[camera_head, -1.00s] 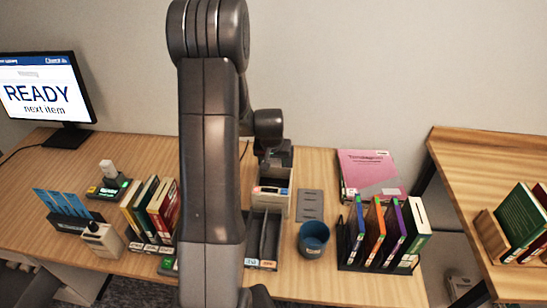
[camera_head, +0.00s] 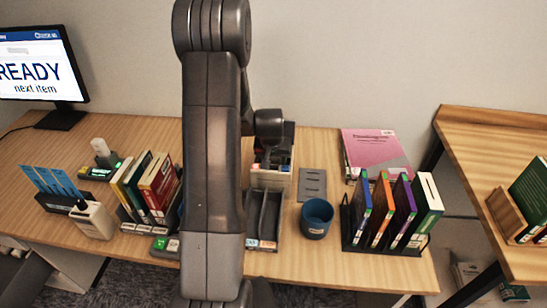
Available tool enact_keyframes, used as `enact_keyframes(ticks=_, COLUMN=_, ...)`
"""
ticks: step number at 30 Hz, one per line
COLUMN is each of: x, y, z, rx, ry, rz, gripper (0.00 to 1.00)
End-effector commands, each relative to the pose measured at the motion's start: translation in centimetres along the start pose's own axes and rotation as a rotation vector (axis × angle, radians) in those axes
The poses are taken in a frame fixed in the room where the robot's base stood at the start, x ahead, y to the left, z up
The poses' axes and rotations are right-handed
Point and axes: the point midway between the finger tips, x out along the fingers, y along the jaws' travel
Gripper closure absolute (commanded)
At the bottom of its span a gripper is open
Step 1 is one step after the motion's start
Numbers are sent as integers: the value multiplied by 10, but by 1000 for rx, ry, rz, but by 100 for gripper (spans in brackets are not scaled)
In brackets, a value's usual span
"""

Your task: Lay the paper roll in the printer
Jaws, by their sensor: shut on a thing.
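My gripper (camera_head: 271,158) shows only in part in the head view, below my wrist and in front of the wall side of the desk. It is at the back of a pale box-shaped unit (camera_head: 271,181), which may be the printer; I cannot tell for certain. Small red and blue marks show at the top of this unit. My arm covers its left side. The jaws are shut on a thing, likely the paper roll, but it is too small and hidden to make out. I cannot tell whether it touches the unit.
A dark divided tray (camera_head: 263,220) stands in front of the unit. A grey plate (camera_head: 312,184), a blue cup (camera_head: 317,218) and a book rack (camera_head: 395,247) stand to the right. Books (camera_head: 155,187) stand to the left. The desk's front right (camera_head: 350,270) is clear.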

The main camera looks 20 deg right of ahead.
Motion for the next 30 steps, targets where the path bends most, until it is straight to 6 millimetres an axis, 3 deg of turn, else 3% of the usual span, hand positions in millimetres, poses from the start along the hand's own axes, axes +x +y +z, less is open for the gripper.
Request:
enact_keyframes(ticks=4, x=11, y=0, z=4, rx=0, ry=0, rz=0, gripper=72)
enact_keyframes(ticks=14, x=12, y=0, z=4, rx=0, ry=1, rz=0, gripper=72)
enact_keyframes(ticks=15, x=12, y=0, z=4, rx=0, ry=1, rz=0, gripper=43)
enact_keyframes(ticks=18, x=12, y=0, z=4, rx=0, ry=1, rz=0, gripper=23)
enact_keyframes(ticks=30, x=5, y=0, z=4, rx=0, ry=3, rz=0, gripper=23)
